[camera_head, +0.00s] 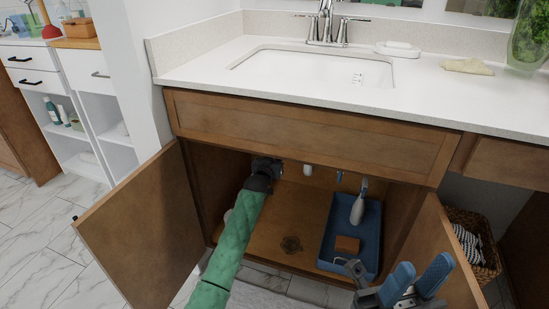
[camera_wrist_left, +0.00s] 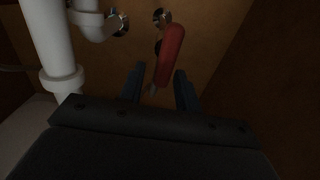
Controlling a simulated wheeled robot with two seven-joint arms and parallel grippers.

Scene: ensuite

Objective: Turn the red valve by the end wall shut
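The red valve handle (camera_wrist_left: 171,55) shows in the left wrist view as an elongated red lever by the wooden cabinet wall. My left gripper (camera_wrist_left: 160,88) is open, with its two dark fingers apart. The lever's lower end lies between the fingers in the picture; I cannot tell whether either finger touches it. In the head view my green left arm reaches into the cabinet under the sink, and my left gripper (camera_head: 268,168) is at its back left. The valve is hidden there. My right gripper (camera_head: 422,272), with blue fingers apart, is open and empty in front of the cabinet.
White drain pipes (camera_wrist_left: 55,45) stand left of the valve. The left cabinet door (camera_head: 145,225) and right door (camera_head: 445,245) stand open. A blue tray (camera_head: 369,235) with a bottle and a brown block is on the cabinet's right. A basket (camera_head: 478,240) stands right.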

